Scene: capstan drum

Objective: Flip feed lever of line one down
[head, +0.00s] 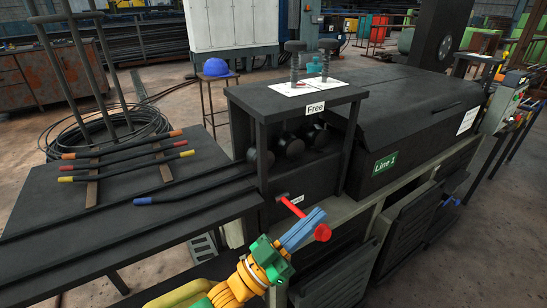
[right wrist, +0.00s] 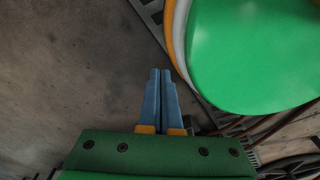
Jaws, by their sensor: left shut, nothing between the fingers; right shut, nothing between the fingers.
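The red feed lever (head: 291,206) sticks out from the dark front of the Line 1 machine (head: 345,140), below the "Free" sign. It slants down and right in the head view and ends in a round red knob (head: 322,232). My left gripper (head: 319,214), with blue fingers, is shut and empty. Its fingers overlap the lever's outer part beside the knob, hiding some of the rod; I cannot tell whether they touch. My right gripper (right wrist: 160,72) is shut and empty over bare floor in the right wrist view and does not show in the head view.
A dark table (head: 60,220) at left carries several rods with coloured ends (head: 120,152) and one blue-tipped rod (head: 185,195). A green "Line 1" sign (head: 385,164) marks the machine body. A stool with a blue helmet (head: 215,67) stands behind.

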